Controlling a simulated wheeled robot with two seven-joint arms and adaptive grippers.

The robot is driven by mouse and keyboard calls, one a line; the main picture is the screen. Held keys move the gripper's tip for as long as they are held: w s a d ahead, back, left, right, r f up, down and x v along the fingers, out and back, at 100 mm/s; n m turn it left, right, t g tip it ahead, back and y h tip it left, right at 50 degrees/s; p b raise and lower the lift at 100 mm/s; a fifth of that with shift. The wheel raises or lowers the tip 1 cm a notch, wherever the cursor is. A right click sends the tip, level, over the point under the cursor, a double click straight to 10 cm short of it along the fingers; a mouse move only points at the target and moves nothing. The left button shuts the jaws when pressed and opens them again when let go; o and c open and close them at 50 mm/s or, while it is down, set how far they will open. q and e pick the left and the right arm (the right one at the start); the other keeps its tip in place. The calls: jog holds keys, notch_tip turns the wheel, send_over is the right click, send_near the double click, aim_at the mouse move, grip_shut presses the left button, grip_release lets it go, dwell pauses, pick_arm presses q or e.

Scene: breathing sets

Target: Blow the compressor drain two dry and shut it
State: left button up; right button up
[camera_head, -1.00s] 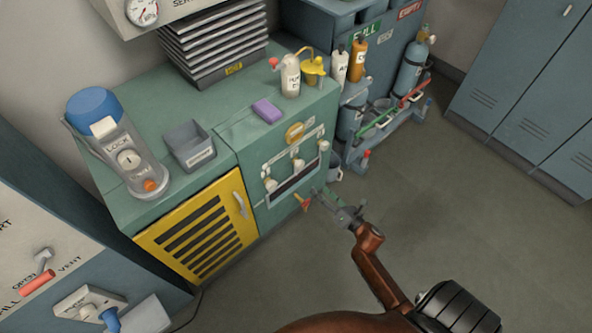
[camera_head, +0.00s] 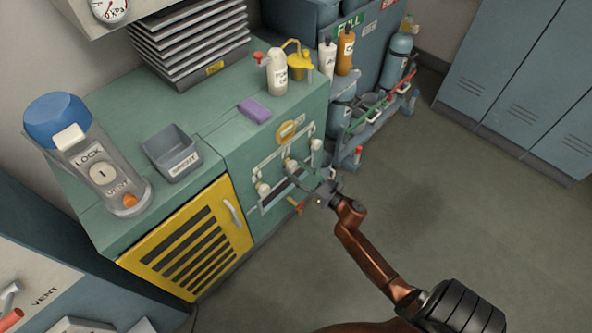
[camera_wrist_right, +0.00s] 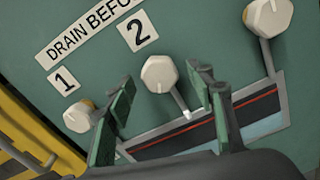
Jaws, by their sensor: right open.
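The green compressor cabinet front carries a row of three white drain knobs over a dark slot with a red line. The middle knob, drain two (camera_head: 290,165), sits below the "2" label (camera_wrist_right: 138,31). In the right wrist view drain two (camera_wrist_right: 158,73) shows between and just beyond my fingertips, its pointer slanting down to the right. My right gripper (camera_head: 302,179) is open in front of it; its two green-padded fingers (camera_wrist_right: 165,100) stand apart, with nothing between them that I can see gripped. Whether a finger touches the knob cannot be told. My left gripper is out of view.
Drain one's knob (camera_wrist_right: 80,115) and the right-hand knob (camera_wrist_right: 268,17) flank drain two closely. Bottles, a purple sponge (camera_head: 255,109) and a grey bin (camera_head: 172,153) stand on top. The floor to the right is clear.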

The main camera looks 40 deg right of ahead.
jog(key=shift+c, duration=0.4)
jog(key=c, duration=1.1)
